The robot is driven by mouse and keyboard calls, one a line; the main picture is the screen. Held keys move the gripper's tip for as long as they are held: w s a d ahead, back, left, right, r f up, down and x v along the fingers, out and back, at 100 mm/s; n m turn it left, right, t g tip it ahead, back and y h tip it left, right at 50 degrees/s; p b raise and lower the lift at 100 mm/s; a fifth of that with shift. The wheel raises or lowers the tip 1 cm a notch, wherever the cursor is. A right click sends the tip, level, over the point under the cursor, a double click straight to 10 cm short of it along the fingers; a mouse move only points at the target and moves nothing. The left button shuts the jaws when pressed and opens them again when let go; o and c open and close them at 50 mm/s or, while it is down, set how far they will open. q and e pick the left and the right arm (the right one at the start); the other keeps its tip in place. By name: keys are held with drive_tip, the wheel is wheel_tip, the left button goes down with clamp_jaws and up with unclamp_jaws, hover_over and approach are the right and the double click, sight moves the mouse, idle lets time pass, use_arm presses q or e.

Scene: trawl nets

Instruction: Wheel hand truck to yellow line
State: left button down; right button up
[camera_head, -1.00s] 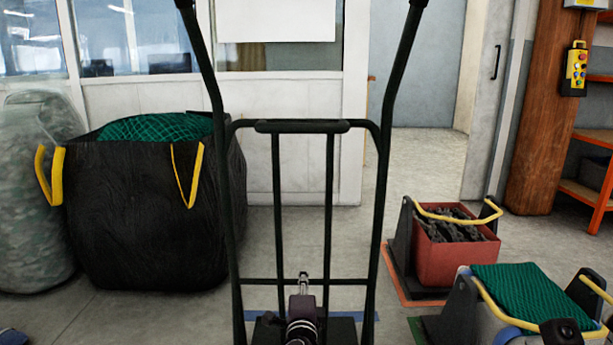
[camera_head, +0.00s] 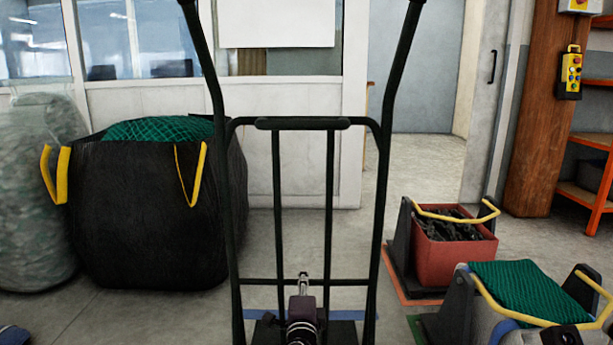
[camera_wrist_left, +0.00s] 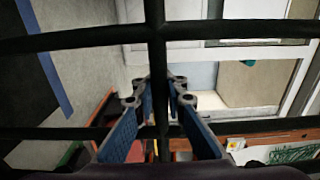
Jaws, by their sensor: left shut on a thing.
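The hand truck (camera_head: 303,124) stands upright straight in front of me in the head view, with a dark tubular frame and two tall handles. My left gripper (camera_head: 303,280) is low in the middle of the frame. It is shut on the lower crossbar, between the two inner uprights. In the left wrist view its blue-padded fingers (camera_wrist_left: 157,95) close around a dark bar of the hand truck (camera_wrist_left: 155,30). The hand truck's lower end is partly hidden by my arm and cut by the picture edge. No yellow floor line is visible. My right gripper is not in view.
A black bag with green netting (camera_head: 150,215) stands at left, beside a clear sack (camera_head: 35,190). At right are a red crate (camera_head: 455,262) and a green-net-topped crate (camera_head: 525,295). A blue floor line (camera_head: 262,313) runs behind the hand truck.

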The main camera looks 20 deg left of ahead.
use_arm(q)
drive_tip(key=shift+r, duration=0.3)
drive_tip(key=c, duration=1.9)
unclamp_jaws()
drive_tip(key=shift+f, duration=0.1)
drive_tip(key=shift+o, duration=0.5)
drive_tip(key=shift+f, duration=0.1)
drive_tip(key=shift+f, duration=0.1)
